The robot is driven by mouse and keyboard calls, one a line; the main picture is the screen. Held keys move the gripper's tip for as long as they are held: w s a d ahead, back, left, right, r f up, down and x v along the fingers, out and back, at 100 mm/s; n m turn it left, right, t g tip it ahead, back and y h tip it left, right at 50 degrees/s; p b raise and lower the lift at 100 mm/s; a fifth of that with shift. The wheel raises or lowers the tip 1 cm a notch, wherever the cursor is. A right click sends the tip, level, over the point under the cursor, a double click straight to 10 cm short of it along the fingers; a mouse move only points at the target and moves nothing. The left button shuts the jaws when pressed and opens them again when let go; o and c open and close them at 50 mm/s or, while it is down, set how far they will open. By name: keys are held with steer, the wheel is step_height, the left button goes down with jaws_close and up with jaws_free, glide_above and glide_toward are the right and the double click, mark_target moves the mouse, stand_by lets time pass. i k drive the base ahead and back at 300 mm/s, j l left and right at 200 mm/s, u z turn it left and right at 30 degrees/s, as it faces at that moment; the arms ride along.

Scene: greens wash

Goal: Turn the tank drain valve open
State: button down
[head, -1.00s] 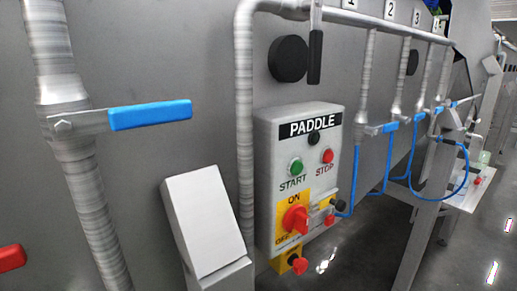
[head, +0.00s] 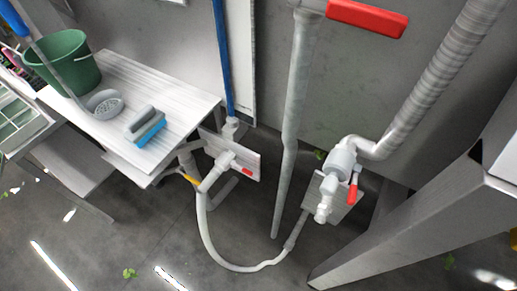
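No readable label marks the tank drain valve, so I cannot tell for sure which valve it is. In the head view, a white valve body (head: 341,160) sits low at the end of a thick ribbed pipe (head: 432,85), with a small red handle (head: 352,193) hanging down beside it. A large red lever (head: 368,16) sticks out sideways at the top of a slimmer upright pipe (head: 297,90). A white pipe fitting (head: 217,172) at left has a yellow handle (head: 191,179) and a small plate with a red part (head: 247,171). My gripper is not in view.
A white table (head: 165,85) at left holds a green bucket (head: 66,62), a grey strainer-like scoop (head: 104,104) and a blue brush (head: 150,132). A white hose (head: 222,258) loops across the floor. A grey sloping beam (head: 420,205) blocks the right. The front floor is mostly clear.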

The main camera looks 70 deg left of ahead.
mark_target(195, 181)
steer(key=k+j+u, duration=0.2)
steer(key=j, duration=0.15)
steer(key=k+j+u, duration=0.2)
steer(key=j, duration=0.15)
steer(key=u, duration=1.3)
steer(key=j, duration=0.85)
steer(key=i+u, duration=0.05)
